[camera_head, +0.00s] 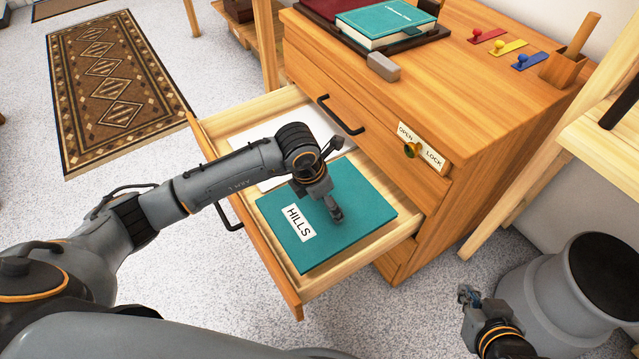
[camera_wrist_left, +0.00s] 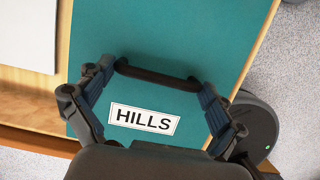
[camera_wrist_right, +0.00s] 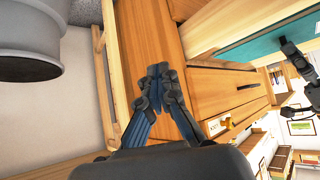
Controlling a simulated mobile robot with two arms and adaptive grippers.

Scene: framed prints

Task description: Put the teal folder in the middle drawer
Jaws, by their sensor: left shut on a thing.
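The teal folder (camera_head: 350,197), with a white HILLS label (camera_head: 299,223), lies flat inside or just above the pulled-out middle drawer (camera_head: 361,252). My left gripper (camera_head: 336,212) is over the folder. In the left wrist view (camera_wrist_left: 148,78) its fingers are on either end of a dark bar on the teal folder (camera_wrist_left: 170,35) and are shut on it. Whether the folder rests on the drawer bottom I cannot tell. My right gripper (camera_head: 468,295) is away from the drawer, low at the right; its fingertips meet, empty, in the right wrist view (camera_wrist_right: 158,75).
White paper (camera_head: 262,140) lies in the drawer's far part. The closed top drawer (camera_head: 365,110) is above, with an OPEN/LOCK plate (camera_head: 433,155). A teal book (camera_head: 385,20) and a grey block (camera_head: 382,67) are on the cabinet top. A grey bin (camera_head: 560,300) stands at right.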

